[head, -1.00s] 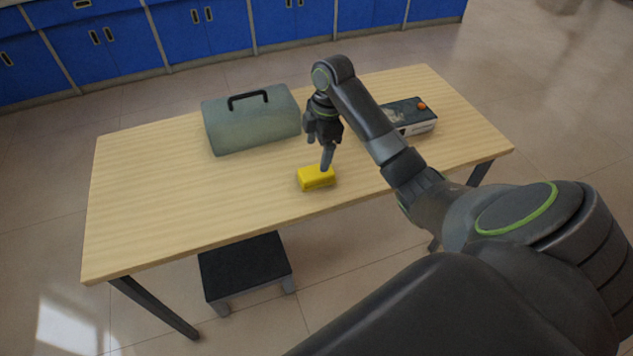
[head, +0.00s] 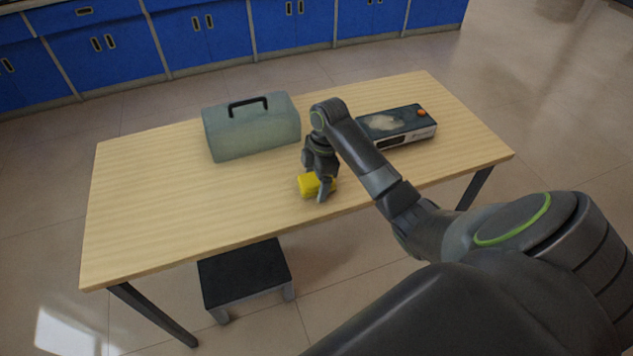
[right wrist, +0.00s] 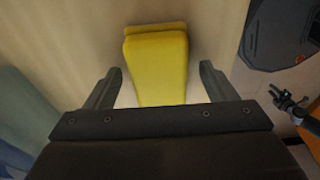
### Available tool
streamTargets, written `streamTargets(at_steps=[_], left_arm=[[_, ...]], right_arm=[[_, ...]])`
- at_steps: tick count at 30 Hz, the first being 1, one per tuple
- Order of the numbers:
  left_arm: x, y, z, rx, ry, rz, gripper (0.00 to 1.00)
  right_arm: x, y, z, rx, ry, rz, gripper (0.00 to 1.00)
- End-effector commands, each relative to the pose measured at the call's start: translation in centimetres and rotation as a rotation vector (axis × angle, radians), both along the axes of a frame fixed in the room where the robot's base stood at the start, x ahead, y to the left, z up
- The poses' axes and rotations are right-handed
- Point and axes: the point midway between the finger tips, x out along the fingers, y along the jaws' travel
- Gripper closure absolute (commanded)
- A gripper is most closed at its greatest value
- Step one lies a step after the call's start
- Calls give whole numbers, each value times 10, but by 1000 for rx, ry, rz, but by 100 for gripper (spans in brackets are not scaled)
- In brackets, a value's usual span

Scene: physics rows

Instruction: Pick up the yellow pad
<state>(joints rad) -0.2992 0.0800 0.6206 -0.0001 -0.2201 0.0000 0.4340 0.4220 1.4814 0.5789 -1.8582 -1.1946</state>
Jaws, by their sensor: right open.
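The yellow pad (head: 309,184) lies on the wooden table near its front edge, partly hidden by my right gripper in the head view. My right gripper (head: 322,191) is pointing down at the pad. In the right wrist view the yellow pad (right wrist: 157,62) lies ahead of and between the two fingers of my open right gripper (right wrist: 160,82). A gap shows on each side of the pad, and the fingers do not appear to touch it.
A grey-green case (head: 250,130) with a black handle stands on the table behind the pad. A dark box (head: 398,125) with an orange knob lies to the right. A black-topped stool (head: 245,272) stands below the table's front edge. The table's left part is clear.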

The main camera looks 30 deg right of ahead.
Motion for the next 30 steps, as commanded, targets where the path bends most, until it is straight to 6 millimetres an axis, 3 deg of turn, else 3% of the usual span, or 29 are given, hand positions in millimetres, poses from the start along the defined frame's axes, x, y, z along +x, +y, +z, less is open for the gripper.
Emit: streamTargets(at_steps=[20, 30], left_arm=[[-1, 0, 5, 0, 2, 0, 64], [-1, 0, 5, 0, 2, 0, 64]], right_arm=[[0, 0, -5, -1, 0, 0, 22], [0, 0, -5, 0, 0, 0, 65]])
